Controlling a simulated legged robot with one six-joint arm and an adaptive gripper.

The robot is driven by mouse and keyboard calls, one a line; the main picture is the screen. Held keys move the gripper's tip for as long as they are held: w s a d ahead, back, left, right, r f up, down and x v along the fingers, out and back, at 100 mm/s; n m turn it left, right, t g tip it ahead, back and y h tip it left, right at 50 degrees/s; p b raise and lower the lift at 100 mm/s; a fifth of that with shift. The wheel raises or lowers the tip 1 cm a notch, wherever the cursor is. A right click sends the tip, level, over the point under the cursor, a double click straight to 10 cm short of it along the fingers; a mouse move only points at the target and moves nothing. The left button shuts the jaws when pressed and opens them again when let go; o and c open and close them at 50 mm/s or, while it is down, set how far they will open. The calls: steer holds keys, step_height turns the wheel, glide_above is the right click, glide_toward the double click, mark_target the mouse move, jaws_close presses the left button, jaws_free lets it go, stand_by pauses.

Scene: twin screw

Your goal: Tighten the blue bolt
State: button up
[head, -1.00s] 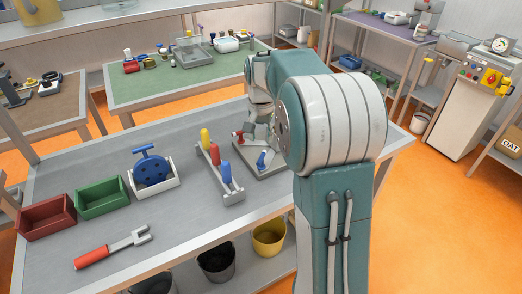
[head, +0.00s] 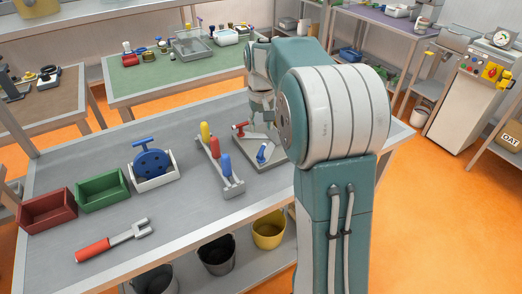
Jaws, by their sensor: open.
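The blue bolt (head: 263,153) stands on a grey plate (head: 270,165) near the middle of the workbench, with its blue top tilted. A red bolt (head: 240,130) stands on the same plate, behind and left of it. My gripper (head: 268,124) is small in view, just behind the blue bolt and right of the red one. It is open and seems apart from both. My arm covers part of the right side of the plate. How deep the blue bolt sits cannot be told.
A rack with yellow and blue screwdriver-like handles (head: 220,165) stands left of the plate. Further left are a white box with a blue wheel (head: 152,165), a green bin (head: 103,192) and a red bin (head: 47,211). A red-handled fork tool (head: 115,240) lies in front.

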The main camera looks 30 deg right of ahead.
mark_target(261, 153)
step_height(261, 153, down, 11)
steer(key=shift+r, duration=0.1)
stand_by(0.4)
